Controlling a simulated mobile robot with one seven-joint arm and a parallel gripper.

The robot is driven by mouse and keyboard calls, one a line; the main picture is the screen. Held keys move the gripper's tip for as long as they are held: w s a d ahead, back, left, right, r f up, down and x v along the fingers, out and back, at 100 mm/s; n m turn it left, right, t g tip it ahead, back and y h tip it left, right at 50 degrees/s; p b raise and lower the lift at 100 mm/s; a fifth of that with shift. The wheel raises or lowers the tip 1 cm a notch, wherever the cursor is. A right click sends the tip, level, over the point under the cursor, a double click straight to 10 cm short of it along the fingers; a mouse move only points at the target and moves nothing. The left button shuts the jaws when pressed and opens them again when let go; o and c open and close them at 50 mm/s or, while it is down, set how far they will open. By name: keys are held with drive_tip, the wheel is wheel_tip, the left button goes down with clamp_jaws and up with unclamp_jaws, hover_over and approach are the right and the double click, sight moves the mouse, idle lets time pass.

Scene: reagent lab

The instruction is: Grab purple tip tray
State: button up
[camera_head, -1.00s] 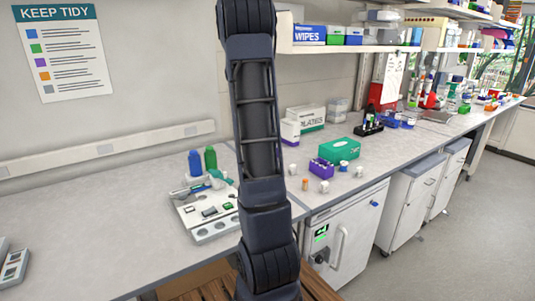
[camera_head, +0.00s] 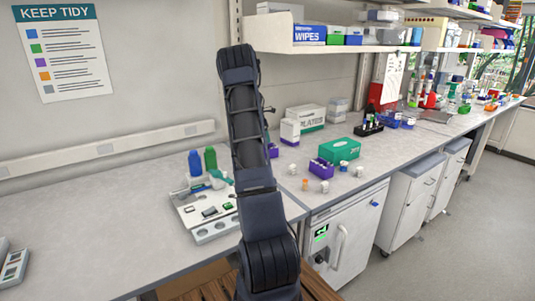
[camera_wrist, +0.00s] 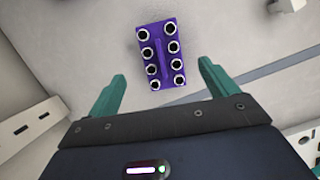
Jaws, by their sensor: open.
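A purple tip tray (camera_wrist: 160,54) with two rows of white-rimmed, dark-centred openings lies on the pale bench in the wrist view. My gripper (camera_wrist: 162,70) is open, its two teal fingers spread to either side of the tray's near end. The fingers are apart from the tray and nothing is held. In the head view one purple tray (camera_head: 321,170) stands near the bench front, and part of another purple thing (camera_head: 273,150) shows behind my arm. My gripper is mostly hidden by the arm there. I cannot tell for certain which purple thing the wrist view shows.
A green box (camera_head: 340,150) and several small white containers stand around the front purple tray. A white box (camera_head: 290,132) stands near the wall. A grey rack (camera_head: 208,212) with blue and green bottles behind it is at left. A shelf (camera_head: 350,47) overhangs the bench.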

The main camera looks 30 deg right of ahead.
drive_tip(key=x, duration=0.9)
drive_tip(key=shift+a+f, duration=0.15)
drive_tip(key=shift+f, duration=0.25)
drive_tip(key=c, duration=1.2)
drive_tip(key=shift+r, duration=0.15)
